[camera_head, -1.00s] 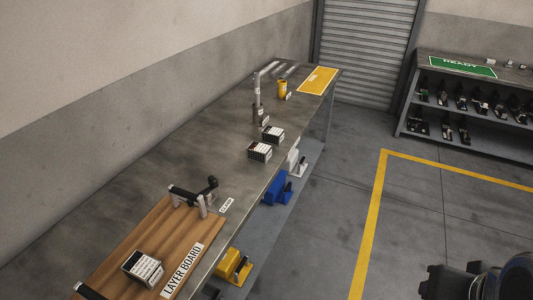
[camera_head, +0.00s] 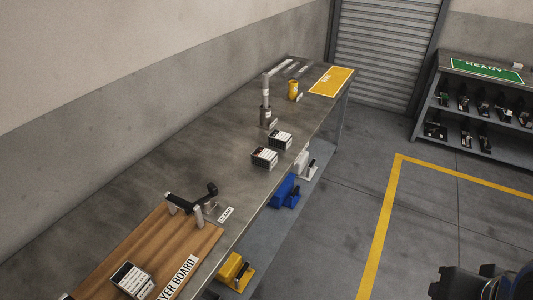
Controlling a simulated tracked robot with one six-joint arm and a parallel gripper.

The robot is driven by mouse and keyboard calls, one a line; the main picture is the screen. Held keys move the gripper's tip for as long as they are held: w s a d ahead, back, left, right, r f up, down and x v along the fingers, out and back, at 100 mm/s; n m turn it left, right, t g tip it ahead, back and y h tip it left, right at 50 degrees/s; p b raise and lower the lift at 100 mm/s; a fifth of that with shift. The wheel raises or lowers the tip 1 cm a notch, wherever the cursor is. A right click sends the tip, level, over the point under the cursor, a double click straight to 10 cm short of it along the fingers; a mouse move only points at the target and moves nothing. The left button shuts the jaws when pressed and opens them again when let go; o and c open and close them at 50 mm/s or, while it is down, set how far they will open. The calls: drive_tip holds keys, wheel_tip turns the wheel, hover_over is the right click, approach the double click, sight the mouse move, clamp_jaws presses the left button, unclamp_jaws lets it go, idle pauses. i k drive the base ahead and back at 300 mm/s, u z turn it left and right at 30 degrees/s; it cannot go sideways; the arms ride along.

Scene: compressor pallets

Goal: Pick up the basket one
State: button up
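No thing is clearly readable as basket one. Three small dark boxes or baskets with white, black-printed faces are in view. One box (camera_head: 132,280) sits on the wooden layer board (camera_head: 150,248) at the lower left. Two others stand close together at mid-bench, a nearer one (camera_head: 264,158) and a farther one (camera_head: 280,140). Their small print is too fine to read. A dark part of my arm shows at the bottom right corner, apart from the bench. My gripper's fingers cannot be made out.
The long grey bench (camera_head: 130,175) runs along the wall. A black-handled clamp (camera_head: 193,200), a metal post (camera_head: 265,105), a yellow cup (camera_head: 293,90) and a yellow mat (camera_head: 330,81) are on it. Blue and yellow items sit below. The floor (camera_head: 335,200) beside is clear.

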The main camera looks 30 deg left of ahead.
sight(262, 158)
drive_tip(key=z, duration=0.05)
drive_tip(key=i, duration=2.75)
drive_tip(key=u, duration=2.45)
